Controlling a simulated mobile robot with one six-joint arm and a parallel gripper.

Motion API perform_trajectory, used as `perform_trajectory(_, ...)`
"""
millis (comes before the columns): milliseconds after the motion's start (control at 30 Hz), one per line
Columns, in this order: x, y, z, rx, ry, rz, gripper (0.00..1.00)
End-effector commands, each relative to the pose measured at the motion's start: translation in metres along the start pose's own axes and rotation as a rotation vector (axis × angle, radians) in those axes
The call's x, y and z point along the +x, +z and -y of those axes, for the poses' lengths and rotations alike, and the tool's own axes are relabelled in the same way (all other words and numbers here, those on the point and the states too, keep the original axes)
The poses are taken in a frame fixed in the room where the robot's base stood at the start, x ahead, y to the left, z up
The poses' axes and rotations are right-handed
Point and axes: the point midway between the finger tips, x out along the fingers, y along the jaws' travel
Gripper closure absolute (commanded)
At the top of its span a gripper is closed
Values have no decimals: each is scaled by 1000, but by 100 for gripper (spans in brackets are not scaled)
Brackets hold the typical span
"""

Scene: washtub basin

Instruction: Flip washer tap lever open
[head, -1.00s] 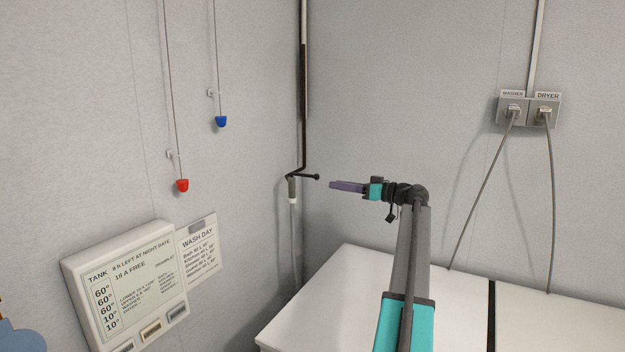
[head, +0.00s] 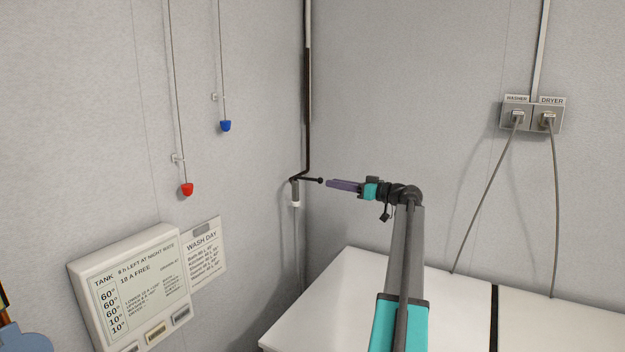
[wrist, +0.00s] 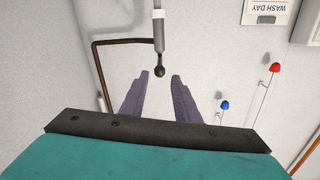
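The washer tap (head: 295,190) is a grey body with a white collar on a thin pipe in the wall corner. Its black lever (head: 308,180) sticks out roughly level to the right and ends in a ball. My gripper (head: 329,183), with purple fingers, points left at the ball, with a small gap in the head view. In the wrist view my gripper (wrist: 160,75) is open and empty. The lever's ball (wrist: 159,72) appears in line with the gap between the fingertips. Contact is not visible.
A brown pipe (head: 308,110) runs down the corner to the tap. A blue pull (head: 225,126) and red pull (head: 187,189) hang on cords at left. A tank panel (head: 135,285) is below them. White machine tops (head: 350,275) lie under my arm.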

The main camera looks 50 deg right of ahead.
Motion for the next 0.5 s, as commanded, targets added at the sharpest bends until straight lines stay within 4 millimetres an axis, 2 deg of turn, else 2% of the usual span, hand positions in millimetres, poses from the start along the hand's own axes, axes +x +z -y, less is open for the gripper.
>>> perform_trajectory(500,74,-2,0,0,1,0,71)
